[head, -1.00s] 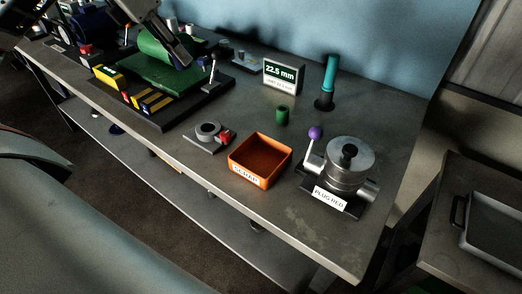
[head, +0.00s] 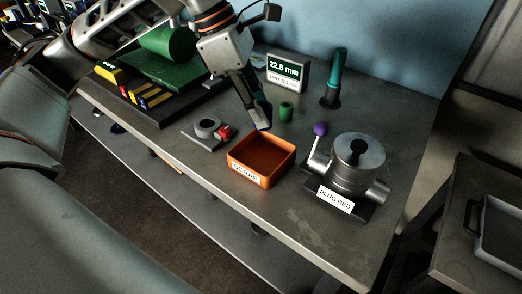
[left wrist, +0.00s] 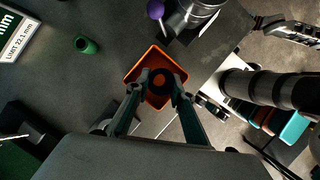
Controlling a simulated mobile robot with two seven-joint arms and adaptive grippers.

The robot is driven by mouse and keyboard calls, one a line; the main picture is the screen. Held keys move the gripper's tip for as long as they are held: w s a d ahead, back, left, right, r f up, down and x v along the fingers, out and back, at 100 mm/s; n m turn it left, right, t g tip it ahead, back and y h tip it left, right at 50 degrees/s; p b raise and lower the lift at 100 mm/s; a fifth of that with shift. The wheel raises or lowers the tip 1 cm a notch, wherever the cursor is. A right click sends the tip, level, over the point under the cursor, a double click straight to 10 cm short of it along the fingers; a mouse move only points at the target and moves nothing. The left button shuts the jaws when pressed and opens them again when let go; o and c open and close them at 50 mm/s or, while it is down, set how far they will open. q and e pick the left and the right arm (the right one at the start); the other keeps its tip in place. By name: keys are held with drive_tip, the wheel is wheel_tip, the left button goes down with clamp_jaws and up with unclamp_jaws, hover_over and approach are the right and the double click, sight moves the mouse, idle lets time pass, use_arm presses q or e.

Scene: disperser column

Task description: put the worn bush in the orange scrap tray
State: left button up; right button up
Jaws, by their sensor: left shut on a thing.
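The orange scrap tray (head: 246,175), labelled SCRAP, stands near the front edge of the bench and looks empty in the head view. My left gripper (head: 263,126) is above the tray's back side. The bush cannot be made out in the head view. My right gripper does not show.
A green cylinder (head: 286,111) stands behind the tray. The PLUG RED fixture (head: 357,160) with its purple-knobbed lever (head: 320,129) is on the right. The 22.5 mm display (head: 286,72) and teal-handled tool (head: 337,75) stand behind.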

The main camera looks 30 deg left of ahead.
use_arm(q)
wheel_tip(320, 180, down, 7)
drive_tip(key=shift+r+b, duration=0.1)
drive_tip(key=shift+b, duration=0.2)
wheel_tip(320, 180, down, 4)
drive_tip(key=shift+f, duration=0.25)
drive_tip(key=shift+r, duration=0.1)
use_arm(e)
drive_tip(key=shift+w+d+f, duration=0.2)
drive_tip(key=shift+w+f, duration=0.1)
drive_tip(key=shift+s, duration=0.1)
use_arm(q)
drive_tip(key=shift+f+b, duration=0.2)
drive_tip(key=shift+b, duration=0.15)
drive_tip(key=o, duration=1.1)
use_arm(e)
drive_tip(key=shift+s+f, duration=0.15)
